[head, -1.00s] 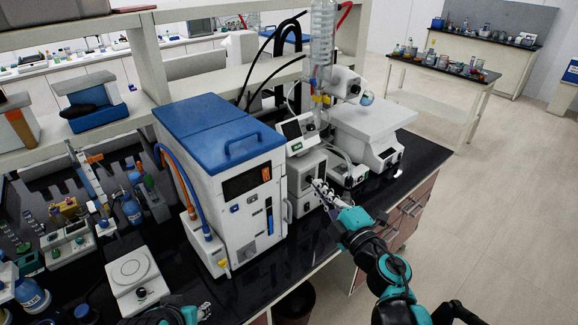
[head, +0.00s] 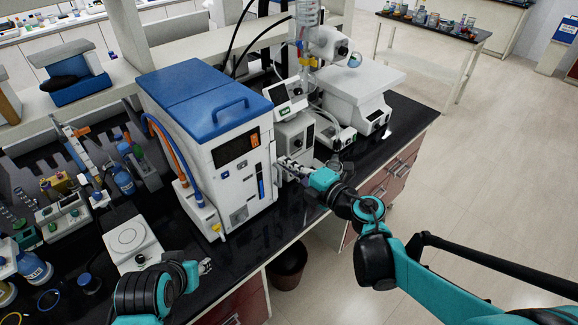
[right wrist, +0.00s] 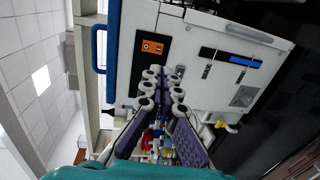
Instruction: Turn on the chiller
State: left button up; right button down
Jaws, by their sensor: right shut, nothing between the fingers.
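The chiller (head: 218,140) is the white box with a blue lid and handle. Its front has a dark display with orange digits (head: 254,139), small switches and a blue vertical strip. My right gripper (head: 283,167) is shut and empty, beside the front right edge of the chiller; contact cannot be told. In the right wrist view the fingers (right wrist: 165,78) point at the chiller front, which appears turned sideways, with the orange display (right wrist: 152,47) and two small dark switches (right wrist: 207,71) near them. My left gripper (head: 205,266) is low in front of the chiller; its jaws are too small to read.
A rotary evaporator (head: 345,85) with its white control unit (head: 294,140) stands right of the chiller. A white hotplate (head: 130,240) lies to the left near my left arm. Orange and blue hoses (head: 168,150) run down the chiller's left side. A dark bin (head: 287,268) stands on the floor.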

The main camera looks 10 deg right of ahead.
aim_at(256, 146)
pick_arm(q)
jog(key=shift+f+b, duration=0.5)
jog(key=shift+f, duration=0.1)
pick_arm(e)
jog(key=x, duration=1)
jog(key=shift+w, duration=0.2)
pick_arm(q)
jog(key=shift+f, duration=0.2)
pick_arm(e)
jog(key=shift+w+a+f, duration=0.15)
jog(key=shift+w+a, duration=0.05)
pick_arm(q)
jog(key=shift+b, duration=0.3)
